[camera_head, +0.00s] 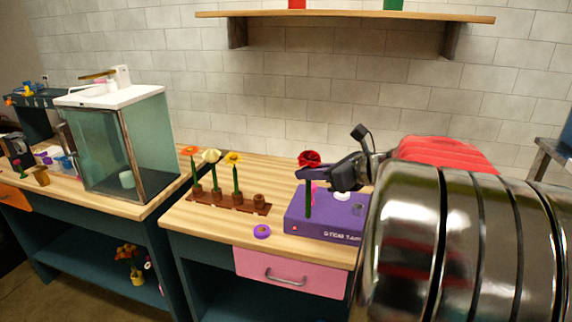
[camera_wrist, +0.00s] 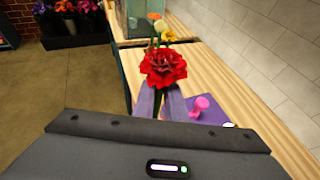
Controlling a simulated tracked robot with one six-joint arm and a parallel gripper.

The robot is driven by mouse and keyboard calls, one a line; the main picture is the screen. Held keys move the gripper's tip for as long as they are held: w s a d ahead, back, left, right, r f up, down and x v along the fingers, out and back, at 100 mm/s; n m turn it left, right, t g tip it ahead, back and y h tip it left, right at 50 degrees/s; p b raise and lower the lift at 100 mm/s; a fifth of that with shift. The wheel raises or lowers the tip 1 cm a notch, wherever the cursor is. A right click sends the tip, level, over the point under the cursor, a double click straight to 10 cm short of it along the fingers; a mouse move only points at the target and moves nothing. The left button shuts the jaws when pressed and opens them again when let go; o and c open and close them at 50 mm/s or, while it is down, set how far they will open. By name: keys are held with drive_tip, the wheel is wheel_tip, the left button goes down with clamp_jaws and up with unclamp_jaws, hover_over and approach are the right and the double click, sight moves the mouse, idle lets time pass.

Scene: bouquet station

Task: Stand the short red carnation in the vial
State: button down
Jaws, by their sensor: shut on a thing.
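The red carnation (camera_head: 309,158) has a ruffled red head on a straight green stem that hangs upright. My gripper (camera_head: 318,176) is shut on it just below the head. The stem shows in front of the purple box, and I cannot tell whether its lower end touches anything. A brown rack (camera_head: 222,204) on the wooden table bears several brown cups; three hold flowers and the rightmost cup (camera_head: 259,200) looks empty. I cannot tell which thing is the vial.
The purple box (camera_head: 330,230) stands at the table's right, with a white knob (camera_head: 342,196) and a pink piece on it. A small purple ring (camera_head: 262,231) lies near the front edge. A glass tank (camera_head: 146,150) stands on the left table. Bare wood surrounds the rack.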

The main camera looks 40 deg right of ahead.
drive_tip(key=w+a+f+n+g+y, duration=0.25)
drive_tip(key=w+a+f, duration=0.25)
drive_tip(key=a+f, duration=0.65)
drive_tip(key=w+a+f+n+g+y, duration=0.1)
drive_tip(key=w+a+f+n+y, duration=0.3)
drive_tip(key=a+f, duration=0.7)
drive_tip(key=a+f+n+g+y, duration=0.1)
drive_tip(key=a+f, duration=0.2)
drive_tip(key=f, duration=0.3)
drive_tip(key=s+a+f+n+y, duration=0.1)
drive_tip(key=a+f, duration=0.3)
drive_tip(key=f, duration=0.1)
drive_tip(key=shift+a+f+g, duration=0.15)
drive_tip(key=shift+f+g, duration=0.2)
drive_tip(key=shift+f, duration=0.05)
drive_tip(key=shift+s, duration=0.1)
